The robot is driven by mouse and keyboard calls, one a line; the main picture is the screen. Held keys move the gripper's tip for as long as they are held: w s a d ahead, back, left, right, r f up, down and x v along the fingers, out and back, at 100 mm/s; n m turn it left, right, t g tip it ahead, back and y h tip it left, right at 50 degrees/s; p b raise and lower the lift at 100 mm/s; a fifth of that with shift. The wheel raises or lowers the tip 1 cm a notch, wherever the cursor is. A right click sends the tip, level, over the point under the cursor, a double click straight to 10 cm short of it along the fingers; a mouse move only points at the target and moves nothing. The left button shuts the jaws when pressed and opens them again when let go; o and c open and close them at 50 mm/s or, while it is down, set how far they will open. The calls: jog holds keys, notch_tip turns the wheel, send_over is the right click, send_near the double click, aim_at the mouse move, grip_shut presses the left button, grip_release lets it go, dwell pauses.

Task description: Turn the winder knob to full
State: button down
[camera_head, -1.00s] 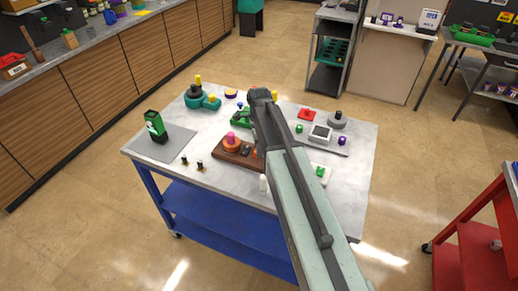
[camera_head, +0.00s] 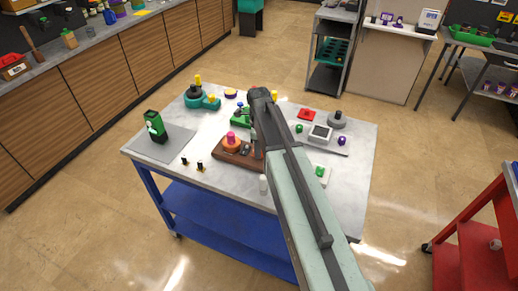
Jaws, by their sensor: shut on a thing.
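My arm reaches up the picture over the right half of the table. My gripper (camera_head: 262,97) is at its far end, above the middle of the table. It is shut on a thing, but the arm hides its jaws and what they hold. A brown wooden base (camera_head: 228,158) lies just left of the arm. It bears an orange round part with a pink top (camera_head: 231,137), and small dark parts by the arm. A green fixture (camera_head: 241,118) stands left of the gripper, partly hidden. I cannot tell for certain which part is the winder knob.
The table (camera_head: 210,177) also holds a teal device with a yellow top (camera_head: 198,95) at back left. A green box (camera_head: 155,126) stands on a grey mat at left. A red part (camera_head: 306,114) and a grey-screened device (camera_head: 320,133) lie right of the arm.

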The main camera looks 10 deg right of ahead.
jog(key=c, duration=1.2)
grip_release()
jog(key=shift+s, duration=0.1)
notch_tip(320, 180, up, 8)
jog(key=p, duration=0.8)
jog(key=shift+f, duration=0.1)
